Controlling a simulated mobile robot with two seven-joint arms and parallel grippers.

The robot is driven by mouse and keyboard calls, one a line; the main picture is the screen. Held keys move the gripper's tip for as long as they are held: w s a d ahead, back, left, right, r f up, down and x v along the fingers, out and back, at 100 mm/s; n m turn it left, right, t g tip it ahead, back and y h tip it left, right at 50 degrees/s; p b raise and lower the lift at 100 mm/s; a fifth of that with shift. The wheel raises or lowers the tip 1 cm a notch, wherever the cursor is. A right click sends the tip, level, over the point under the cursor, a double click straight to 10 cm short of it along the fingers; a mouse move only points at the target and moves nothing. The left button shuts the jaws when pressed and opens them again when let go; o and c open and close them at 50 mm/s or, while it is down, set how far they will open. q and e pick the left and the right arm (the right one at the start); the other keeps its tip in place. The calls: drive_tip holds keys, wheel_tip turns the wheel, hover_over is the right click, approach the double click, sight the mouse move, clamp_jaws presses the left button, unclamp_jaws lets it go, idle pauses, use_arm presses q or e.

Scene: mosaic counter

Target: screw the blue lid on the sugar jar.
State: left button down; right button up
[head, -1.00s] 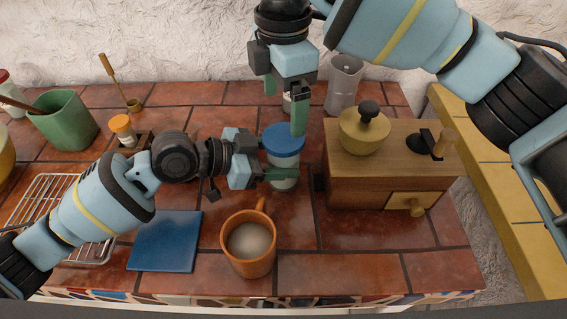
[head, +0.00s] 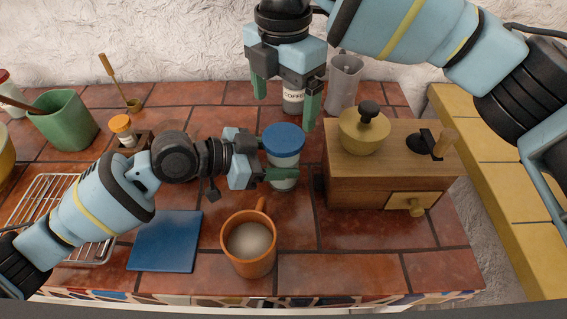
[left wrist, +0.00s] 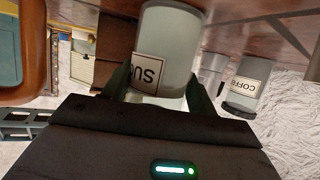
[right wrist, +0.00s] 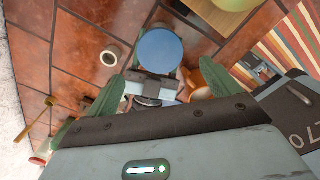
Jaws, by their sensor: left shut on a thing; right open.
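The blue lid (head: 284,138) sits on top of the sugar jar (head: 284,160), level as far as I can see; how tightly it is seated cannot be told. My left gripper (head: 281,174) is shut on the jar's body from the left, below the lid. In the left wrist view the jar (left wrist: 166,45) is between its fingers, its label partly hidden. My right gripper (head: 285,100) is open and empty, fingers pointing down above and behind the lid. In the right wrist view the lid (right wrist: 160,50) lies ahead, between and beyond the open fingers.
A wooden grinder box (head: 365,185) stands close right of the jar. An orange mug (head: 235,262) is in front. The coffee jar (head: 293,104) and a grey pitcher (head: 345,80) stand behind. A blue mat (head: 165,241) lies front left.

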sight(284, 136)
drive_tip(key=shift+f, duration=3.35)
drive_tip(key=shift+c, duration=0.5)
drive_tip(key=c, duration=0.9)
drive_tip(key=shift+m, duration=0.8)
drive_tip(key=o, duration=1.1)
drive_tip(key=shift+o, duration=0.2)
drive_tip(key=shift+r, duration=0.1)
wheel_tip(284, 136, up, 12)
